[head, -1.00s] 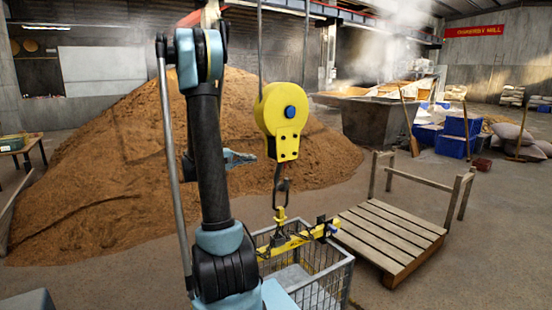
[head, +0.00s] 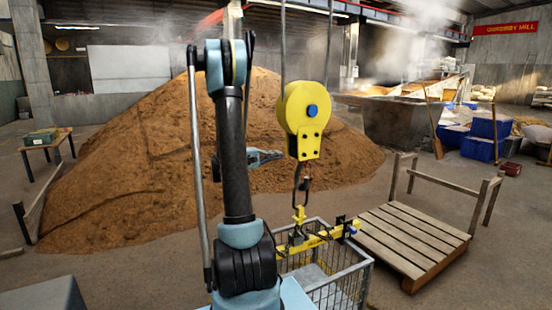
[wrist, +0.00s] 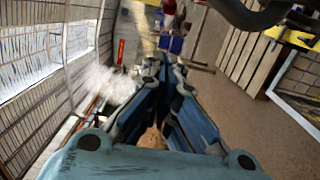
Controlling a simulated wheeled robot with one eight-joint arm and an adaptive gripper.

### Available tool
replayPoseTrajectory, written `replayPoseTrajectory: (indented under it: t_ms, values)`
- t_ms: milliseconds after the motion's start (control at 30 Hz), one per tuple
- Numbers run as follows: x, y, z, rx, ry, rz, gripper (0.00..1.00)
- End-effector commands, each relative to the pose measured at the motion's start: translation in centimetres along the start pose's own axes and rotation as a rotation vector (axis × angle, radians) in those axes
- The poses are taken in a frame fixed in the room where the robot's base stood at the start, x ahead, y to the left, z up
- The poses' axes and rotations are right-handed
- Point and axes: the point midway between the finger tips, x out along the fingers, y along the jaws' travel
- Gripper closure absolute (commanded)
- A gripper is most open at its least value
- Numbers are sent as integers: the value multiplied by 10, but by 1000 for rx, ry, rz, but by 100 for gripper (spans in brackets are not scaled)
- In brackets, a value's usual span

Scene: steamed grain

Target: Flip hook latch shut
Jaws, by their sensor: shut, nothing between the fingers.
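The yellow hook block (head: 305,112) hangs on cables in the head view. Below it the dark hook (head: 297,186) holds the yellow ring of a lifting beam (head: 327,238). A small dark piece at the hook's throat looks like the latch (head: 306,184); whether it is open is too small to tell. My gripper (head: 279,155) is left of the block's lower end, a little above the hook, and appears apart from both. In the wrist view my gripper (wrist: 172,68) is shut and empty. A dark curved part (wrist: 255,14) at the top right may be the hook.
A wire cage (head: 345,285) stands under the beam. A wooden pallet cart (head: 415,238) is to its right. A large grain heap (head: 130,175) lies behind my arm. A small table (head: 45,148) stands at left. Open floor lies between the heap and the cart.

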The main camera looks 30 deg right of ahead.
Motion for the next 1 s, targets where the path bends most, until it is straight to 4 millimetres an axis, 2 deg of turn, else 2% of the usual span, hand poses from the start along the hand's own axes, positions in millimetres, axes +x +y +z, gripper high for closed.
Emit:
replayPoseTrajectory:
  t_ms: [433,700,1000]
  values:
    - [78,0,1,0,-3,0,100]
    - [98,0,24,0,-1,0,100]
    - [102,0,28,0,0,0,100]
